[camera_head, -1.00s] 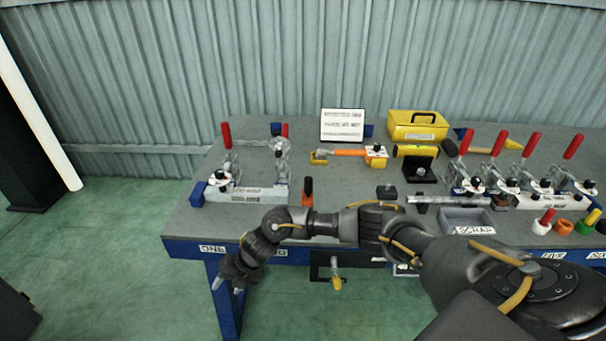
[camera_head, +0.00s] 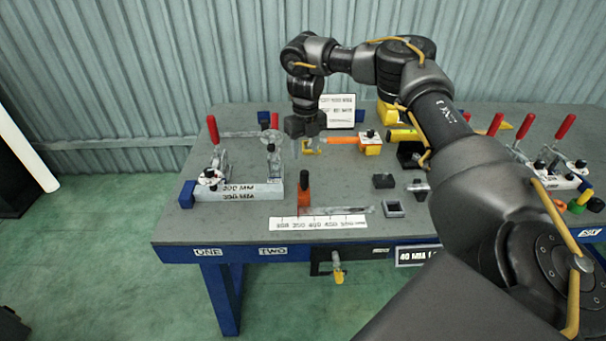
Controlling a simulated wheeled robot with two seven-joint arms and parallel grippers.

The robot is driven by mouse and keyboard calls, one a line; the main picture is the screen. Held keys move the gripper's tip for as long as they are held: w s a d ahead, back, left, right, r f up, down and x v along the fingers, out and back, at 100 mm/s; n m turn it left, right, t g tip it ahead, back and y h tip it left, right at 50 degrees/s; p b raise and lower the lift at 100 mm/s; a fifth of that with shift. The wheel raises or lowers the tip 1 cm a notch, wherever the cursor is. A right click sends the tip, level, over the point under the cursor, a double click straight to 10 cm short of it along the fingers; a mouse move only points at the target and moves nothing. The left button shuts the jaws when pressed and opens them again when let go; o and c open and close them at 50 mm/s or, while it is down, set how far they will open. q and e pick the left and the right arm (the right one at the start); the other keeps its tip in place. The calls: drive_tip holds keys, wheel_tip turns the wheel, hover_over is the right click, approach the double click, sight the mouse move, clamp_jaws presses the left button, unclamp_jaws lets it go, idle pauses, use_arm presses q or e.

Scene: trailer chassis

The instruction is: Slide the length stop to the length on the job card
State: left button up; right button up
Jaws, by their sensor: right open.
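The length stop, an orange-red upright block (camera_head: 304,193), stands near the left end of a flat metal rail (camera_head: 345,211). A white scale strip (camera_head: 318,225) with length marks lies along the rail's front; its small numbers are hard to read. The white job card (camera_head: 338,103) stands at the back, partly hidden by my right arm, and its text is too blurred to read. My right gripper (camera_head: 305,149) points down, open and empty, above the table behind the stop and apart from it. My left gripper is out of view.
A clamp fixture (camera_head: 240,193) with red handles stands at the left, more clamps (camera_head: 548,165) at the right. A small grey open box (camera_head: 393,209) and dark block (camera_head: 383,181) sit right of the stop.

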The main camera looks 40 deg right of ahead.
sight(305, 172)
wheel_tip(305, 172, down, 11)
drive_tip(key=shift+r+p, duration=0.1)
drive_tip(key=shift+p, duration=0.45)
clamp_jaws()
